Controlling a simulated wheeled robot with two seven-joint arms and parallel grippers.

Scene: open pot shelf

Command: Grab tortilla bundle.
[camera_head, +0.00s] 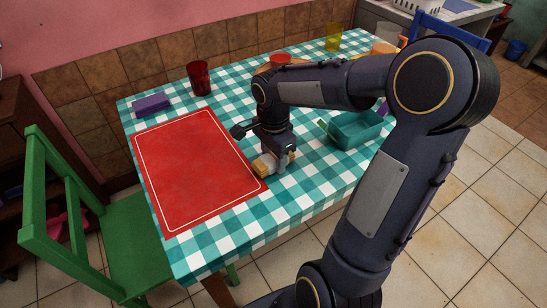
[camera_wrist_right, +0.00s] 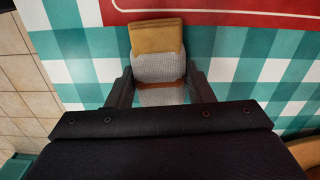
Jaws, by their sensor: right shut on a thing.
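The tortilla bundle (camera_head: 263,167) is a tan and pale grey wrapped roll. It is low at the tablecloth by the right edge of the red mat. In the right wrist view the bundle (camera_wrist_right: 158,65) shows a mustard end and a grey cloth middle with a brown band. My right gripper (camera_head: 276,160) reaches down from above and is shut on the bundle, with one finger on each side of it. I cannot tell whether the bundle touches the cloth. My left gripper is not in view.
The red mat (camera_head: 195,170) lies on the checkered tablecloth (camera_head: 230,231). A teal container (camera_head: 356,130) stands right of my right gripper. A red cup (camera_head: 200,78), a purple block (camera_head: 151,104) and a yellow cup (camera_head: 333,37) stand farther back. A green chair (camera_head: 75,190) is at the left.

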